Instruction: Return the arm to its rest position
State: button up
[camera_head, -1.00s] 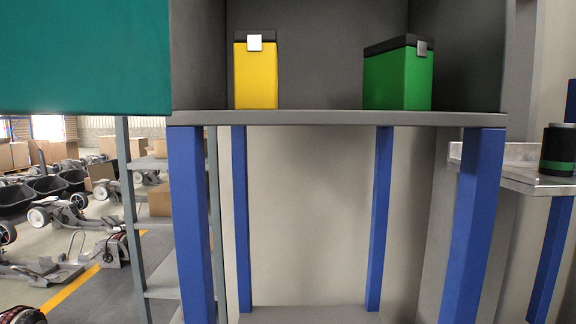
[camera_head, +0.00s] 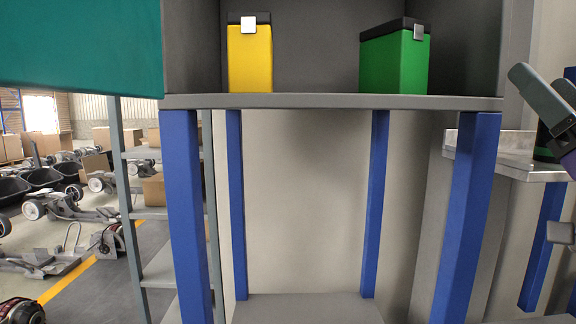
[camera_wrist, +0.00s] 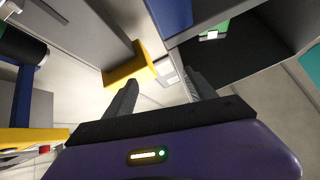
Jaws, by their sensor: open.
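My gripper (camera_head: 541,88) shows at the right edge of the head view, with grey fingers apart and part of its purple body. In the wrist view its two dark fingers (camera_wrist: 161,90) are spread above the purple body, with nothing between them. It is in front of the right-hand ledge and to the right of the cabinet. The rest of my arm is mostly outside the head view.
A yellow box (camera_head: 250,60) and a green box (camera_head: 394,62) stand in the grey cabinet (camera_head: 330,101) on blue posts (camera_head: 186,220). A metal ledge (camera_head: 520,168) at right holds a dark canister (camera_head: 545,151), mostly hidden by my gripper. A teal panel (camera_head: 80,45) is upper left.

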jog(key=s+a+f+m+g+h, duration=0.1)
jog(key=s+f+h, duration=0.15)
jog(key=f, duration=0.85)
jog(key=s+a+f+m+g+h, duration=0.1)
jog(key=s+f+h, duration=0.15)
jog(key=f, duration=0.85)
jog(key=s+a+f+m+g+h, duration=0.1)
jog(key=s+f+h, duration=0.15)
jog(key=f, duration=0.85)
jog(key=s+a+f+n+g+y+b, duration=0.1)
jog(key=s+a+f+n+g+y, duration=0.1)
jog(key=s+f, duration=1)
jog(key=s+a+f+n+g+y+b, duration=0.1)
jog(key=s+a+f+g+y, duration=0.3)
jog(key=s+f, duration=0.8)
jog(key=s+a+n+g, duration=0.1)
jog(key=s+a+g, duration=0.1)
jog(key=s+a, duration=0.1)
jog(key=shift+s+a+n+g, duration=0.25)
jog(key=shift+a+n+g, duration=0.05)
jog(key=shift+a+n, duration=0.15)
jog(key=shift+c, duration=0.4)
